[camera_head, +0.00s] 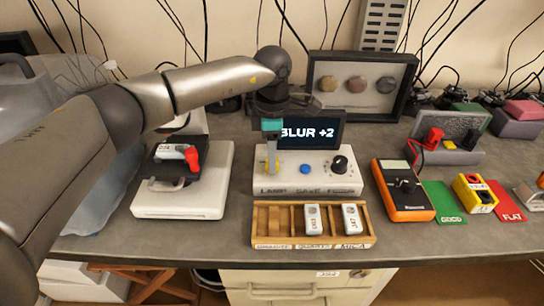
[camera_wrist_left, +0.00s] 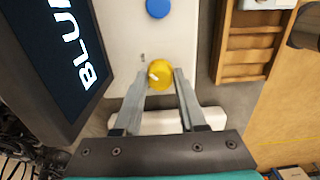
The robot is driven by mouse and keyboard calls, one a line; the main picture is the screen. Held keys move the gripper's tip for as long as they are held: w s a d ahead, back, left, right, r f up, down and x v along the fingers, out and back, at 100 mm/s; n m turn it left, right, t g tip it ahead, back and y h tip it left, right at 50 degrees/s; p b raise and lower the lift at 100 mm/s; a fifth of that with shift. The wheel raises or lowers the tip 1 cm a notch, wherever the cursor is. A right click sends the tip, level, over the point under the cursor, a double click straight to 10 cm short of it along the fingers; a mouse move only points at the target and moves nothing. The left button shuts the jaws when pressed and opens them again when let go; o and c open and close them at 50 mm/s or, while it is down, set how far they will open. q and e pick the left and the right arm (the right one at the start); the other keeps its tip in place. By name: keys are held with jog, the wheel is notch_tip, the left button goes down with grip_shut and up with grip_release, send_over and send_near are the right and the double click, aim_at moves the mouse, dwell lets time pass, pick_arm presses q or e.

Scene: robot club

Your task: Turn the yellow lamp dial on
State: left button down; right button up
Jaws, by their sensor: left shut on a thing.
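The yellow lamp dial (camera_wrist_left: 160,74) sits on a white control box (camera_head: 323,185), at the box's left end above the "LAMP" label. My left gripper (camera_wrist_left: 160,80) reaches down over it and is shut on the dial, one finger on each side. In the head view the left gripper (camera_head: 271,165) hides part of the dial. A light mark shows on the dial's face in the left wrist view. The screen (camera_head: 311,132) behind the box reads "BLUR +2". My right gripper is not in view.
A blue button (camera_head: 305,169) and a black knob (camera_head: 340,164) share the box. A wooden tray (camera_head: 285,241) with two labelled pieces lies in front. A white device (camera_head: 178,207) with a red clamp stands left; an orange meter (camera_head: 404,213) lies right.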

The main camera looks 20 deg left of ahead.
pick_arm(q)
jog(key=shift+r, duration=0.1)
dwell(0.4)
jog(key=shift+c, duration=2.4)
grip_release()
notch_tip(320, 180, up, 15)
jog(key=p, duration=0.1)
